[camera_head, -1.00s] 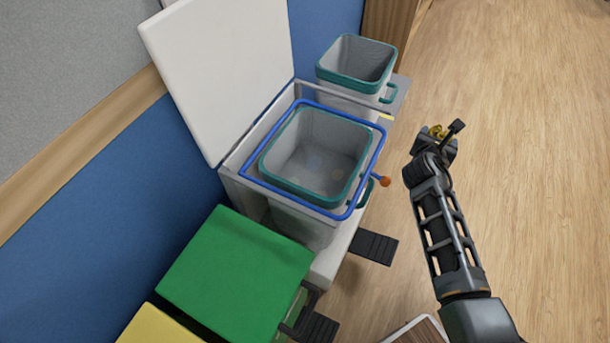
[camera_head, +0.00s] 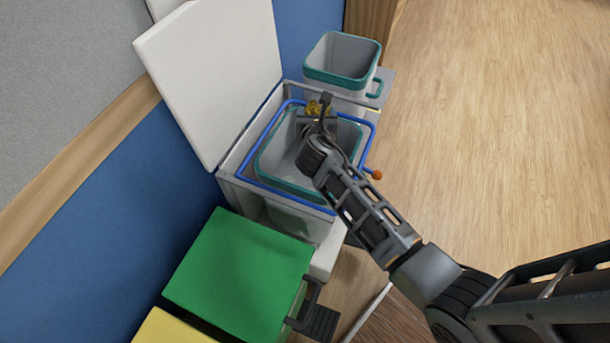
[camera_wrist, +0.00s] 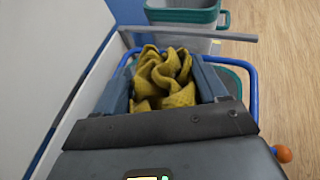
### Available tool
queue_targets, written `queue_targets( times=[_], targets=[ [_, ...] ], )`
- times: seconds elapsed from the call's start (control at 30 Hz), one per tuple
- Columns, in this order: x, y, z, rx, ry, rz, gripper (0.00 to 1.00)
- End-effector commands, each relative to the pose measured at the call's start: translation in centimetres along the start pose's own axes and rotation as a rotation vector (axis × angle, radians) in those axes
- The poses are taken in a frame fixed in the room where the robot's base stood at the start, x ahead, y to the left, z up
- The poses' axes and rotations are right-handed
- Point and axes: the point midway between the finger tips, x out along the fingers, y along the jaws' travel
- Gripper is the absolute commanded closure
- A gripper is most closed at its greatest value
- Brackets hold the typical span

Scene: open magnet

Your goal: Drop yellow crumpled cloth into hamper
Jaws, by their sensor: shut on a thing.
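The yellow crumpled cloth (camera_wrist: 164,78) is held between the fingers of my gripper (camera_wrist: 165,88) in the wrist view. In the head view a small part of the cloth (camera_head: 314,108) shows at the tip of my gripper (camera_head: 318,118). The hamper (camera_head: 275,170) is a grey bin with a teal rim inside a blue frame, under a raised white lid (camera_head: 215,75). My gripper appears above the far part of its opening. My gripper and arm hide part of the opening and the hamper's inside.
A second grey bin (camera_head: 342,58) with a teal rim stands behind the hamper. A green lid (camera_head: 240,275) is in front, with a yellow lid (camera_head: 170,328) nearer. An orange knob (camera_head: 376,174) sticks out at the blue frame's right. The wooden floor at right is clear.

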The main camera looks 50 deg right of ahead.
Motion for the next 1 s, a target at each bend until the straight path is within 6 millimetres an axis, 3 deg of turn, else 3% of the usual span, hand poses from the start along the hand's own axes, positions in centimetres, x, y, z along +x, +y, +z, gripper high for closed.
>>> queue_targets(
  times=[0.5,0.93,0.97,1.0],
  targets=[
    [2.0,0.0,-4.9,0.001,0.001,-0.001,0.56],
    [2.2,0.0,-5.3,0.001,0.001,-0.001,0.56],
    [2.2,0.0,-5.3,0.001,0.000,-0.001,0.25],
    [2.2,0.0,-5.3,0.001,0.000,-0.001,0.21]
  ],
)
